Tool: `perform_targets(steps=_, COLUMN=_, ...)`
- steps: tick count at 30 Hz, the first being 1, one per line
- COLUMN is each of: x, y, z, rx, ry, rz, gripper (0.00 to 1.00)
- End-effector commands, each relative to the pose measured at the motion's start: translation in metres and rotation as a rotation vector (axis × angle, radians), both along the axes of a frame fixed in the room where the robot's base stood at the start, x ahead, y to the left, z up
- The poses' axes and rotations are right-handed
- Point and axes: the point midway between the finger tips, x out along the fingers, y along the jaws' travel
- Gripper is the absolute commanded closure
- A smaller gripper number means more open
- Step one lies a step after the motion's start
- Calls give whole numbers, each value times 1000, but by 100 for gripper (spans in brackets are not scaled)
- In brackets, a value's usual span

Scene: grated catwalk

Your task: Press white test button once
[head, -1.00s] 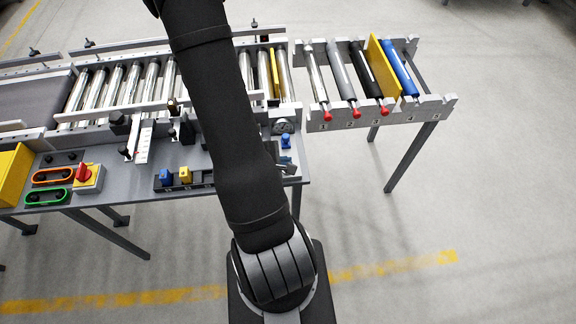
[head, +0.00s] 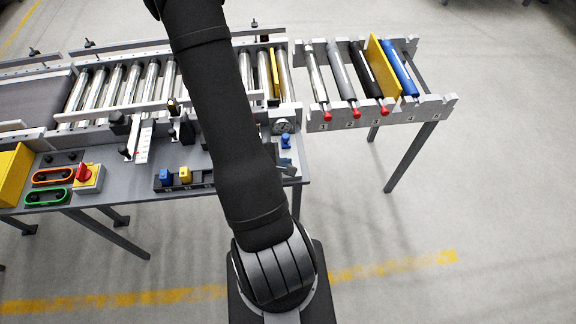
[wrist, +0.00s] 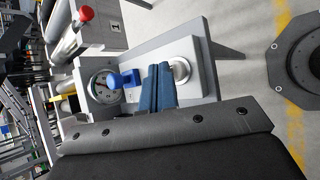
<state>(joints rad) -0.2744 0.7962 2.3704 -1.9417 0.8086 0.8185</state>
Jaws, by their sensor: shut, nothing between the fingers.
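The white test button (wrist: 182,70) is a round, pale, raised disc on a grey panel in the wrist view. My gripper (wrist: 161,70) has its blue fingers shut together with nothing between them. The fingertips lie just left of the button in the picture and overlap its left edge. I cannot tell whether they touch it. In the head view my arm hides the button and most of my gripper.
A blue knob (wrist: 126,80) and a round gauge (wrist: 103,86) sit left of the fingers. Open floor lies right.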

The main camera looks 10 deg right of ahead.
Motion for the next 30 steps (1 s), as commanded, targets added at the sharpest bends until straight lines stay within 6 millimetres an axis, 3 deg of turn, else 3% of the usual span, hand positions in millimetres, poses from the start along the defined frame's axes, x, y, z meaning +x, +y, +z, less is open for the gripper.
perform_targets(steps=30, x=0, y=0, z=-10, rx=-1, ry=0, rz=-1, gripper=100)
